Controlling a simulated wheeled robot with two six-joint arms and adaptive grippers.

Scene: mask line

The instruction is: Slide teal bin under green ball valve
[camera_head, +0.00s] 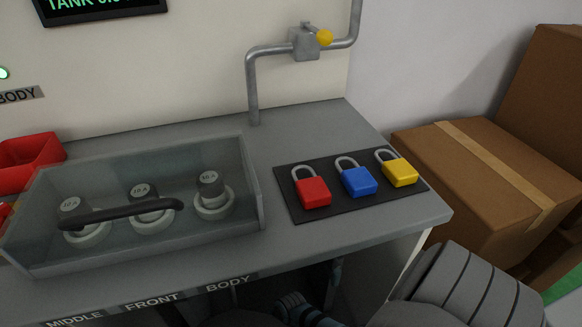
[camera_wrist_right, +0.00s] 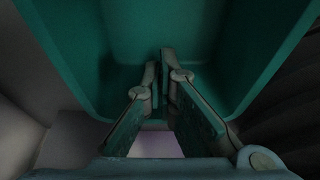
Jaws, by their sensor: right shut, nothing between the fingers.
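The teal bin (camera_wrist_right: 110,50) fills much of the right wrist view, seen close up with its inner walls and floor in shadow. My right gripper (camera_wrist_right: 166,56) is shut and empty, its fingers reaching toward the bin; I cannot tell whether they touch it. The bin is not seen in the head view. The green ball valve is not in view; the only valve seen is a grey one (camera_head: 305,43) with a yellow knob on a pipe above the bench. My left gripper is not in view.
Cardboard boxes (camera_head: 480,165) stand right of the bench.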

